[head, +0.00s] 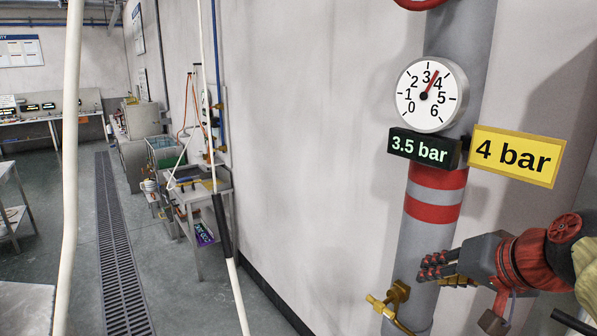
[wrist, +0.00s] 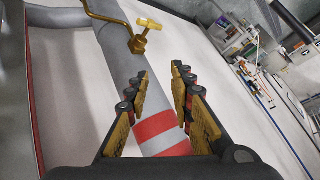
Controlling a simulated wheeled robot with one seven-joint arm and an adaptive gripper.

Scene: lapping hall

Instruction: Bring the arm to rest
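My gripper (head: 428,266) is at the lower right of the head view, its fingers pointing left in front of the grey pipe (head: 425,235), below the pipe's red bands. In the wrist view the two fingers of my gripper (wrist: 160,74) stand apart with nothing between them. The pipe's red and pale bands (wrist: 160,130) show behind the gap. I cannot tell whether a finger touches the pipe. My arm reaches in from the right edge of the head view.
On the pipe are a round gauge (head: 431,95) reading about 3.5, a 3.5 bar display (head: 424,148) and a yellow 4 bar sign (head: 516,156). A brass valve (head: 389,300) sits below; it also shows in the wrist view (wrist: 140,40). A cluttered trolley (head: 196,190) stands left; floor beside the drain grate (head: 118,250) is clear.

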